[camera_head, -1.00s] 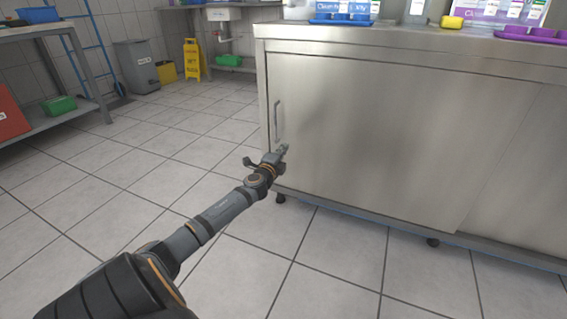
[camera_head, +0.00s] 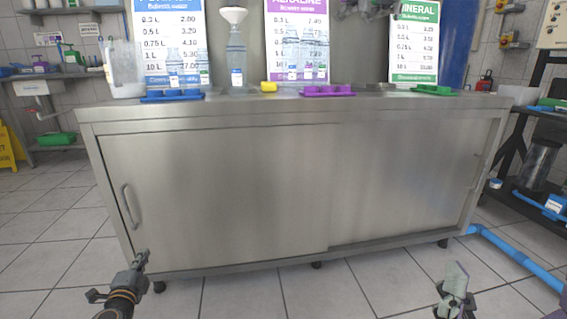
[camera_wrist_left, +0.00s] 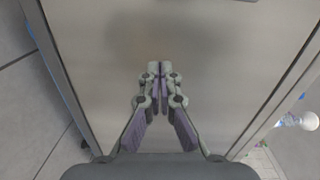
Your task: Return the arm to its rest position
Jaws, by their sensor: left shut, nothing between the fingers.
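My left arm comes in at the bottom left of the head view. Its gripper (camera_head: 141,262) is in front of the lower left part of the steel cabinet (camera_head: 210,190), below the door handle (camera_head: 131,206). In the left wrist view the left gripper (camera_wrist_left: 160,70) is shut with its fingertips together and nothing between them, and the plain cabinet face fills the background. My right gripper (camera_head: 456,283) shows at the bottom right of the head view, in front of the cabinet's right side; its jaw state is unclear.
On the countertop stand a bottle with a funnel (camera_head: 236,55), a blue tray (camera_head: 172,97), a yellow sponge (camera_head: 268,87), a purple tray (camera_head: 328,91) and a green tray (camera_head: 435,90). A blue pipe (camera_head: 520,258) lies on the floor at right. Tiled floor is clear in front.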

